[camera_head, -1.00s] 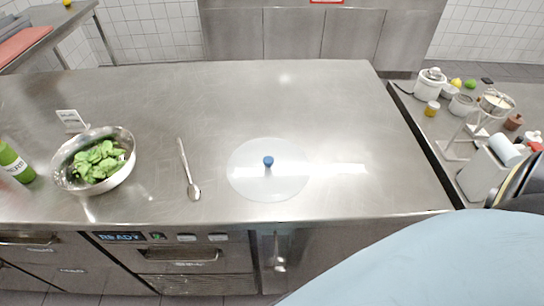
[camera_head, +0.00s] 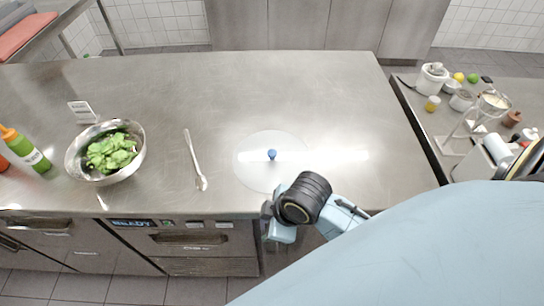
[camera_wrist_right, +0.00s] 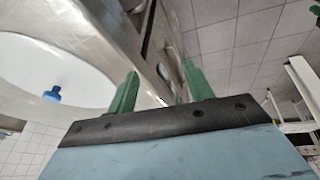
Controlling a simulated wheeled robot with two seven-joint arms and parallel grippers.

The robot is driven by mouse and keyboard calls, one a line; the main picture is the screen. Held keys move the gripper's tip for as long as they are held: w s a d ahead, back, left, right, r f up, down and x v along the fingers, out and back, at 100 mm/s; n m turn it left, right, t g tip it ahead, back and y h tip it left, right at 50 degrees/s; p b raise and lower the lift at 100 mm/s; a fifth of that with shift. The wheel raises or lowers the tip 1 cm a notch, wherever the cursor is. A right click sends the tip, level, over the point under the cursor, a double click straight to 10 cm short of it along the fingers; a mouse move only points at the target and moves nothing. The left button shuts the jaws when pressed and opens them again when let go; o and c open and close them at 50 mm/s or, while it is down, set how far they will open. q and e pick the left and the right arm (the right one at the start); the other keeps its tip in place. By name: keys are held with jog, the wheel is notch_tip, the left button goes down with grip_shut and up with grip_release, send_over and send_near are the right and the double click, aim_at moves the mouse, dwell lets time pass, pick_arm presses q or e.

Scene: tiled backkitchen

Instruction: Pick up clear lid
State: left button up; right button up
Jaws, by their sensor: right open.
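The clear lid (camera_head: 252,172) is a round, see-through disc with a blue knob (camera_head: 271,155) at its centre. It lies flat on the steel counter near the front edge. My right gripper (camera_head: 268,222) is at the counter's front edge, just in front of the lid and apart from it. In the right wrist view the two green fingers (camera_wrist_right: 158,92) are spread with nothing between them. The lid (camera_wrist_right: 75,65) and its blue knob (camera_wrist_right: 52,94) show at the left there. My left gripper is not in view.
A metal bowl (camera_head: 136,166) of green leaves, a spoon (camera_head: 194,158), a small white card (camera_head: 82,112) and a green bottle (camera_head: 28,152) are on the left of the steel counter (camera_head: 215,85). The counter behind the lid is clear. A side table (camera_head: 428,118) holds jars at right.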

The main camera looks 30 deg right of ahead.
jog(key=w+r+n, duration=0.1)
jog(key=w+n, duration=0.1)
jog(key=n, duration=0.2)
jog(key=w+r+n, duration=0.2)
jog(key=w+n, duration=0.1)
jog(key=n, duration=0.1)
jog(key=w+r+n, duration=0.2)
jog(key=w+n, duration=0.1)
jog(key=n, duration=0.1)
jog(key=shift+w+r+g, duration=0.15)
jog(key=shift+r+g, duration=0.05)
jog(key=shift+g, duration=0.1)
jog(key=w+d+r+n+h, duration=0.1)
jog(key=w+d+r+n, duration=0.25)
jog(key=n, duration=0.25)
jog(key=n+g+h, duration=0.1)
jog(key=n, duration=0.5)
send_near(272, 152)
jog(key=f, duration=0.3)
jog(key=shift+w+d+f+g, duration=0.15)
jog(key=shift+w+g, duration=0.15)
jog(key=shift+w, duration=0.05)
jog(key=shift+w+f+p, duration=0.2)
jog(key=shift+w+f, duration=0.05)
jog(key=shift+f, duration=1.1)
jog(key=shift+w+f+p, duration=0.15)
jog(key=shift+w+f, duration=0.1)
jog(key=shift+f, duration=1.05)
jog(key=shift+a, duration=0.2)
jog(key=c, duration=1.1)
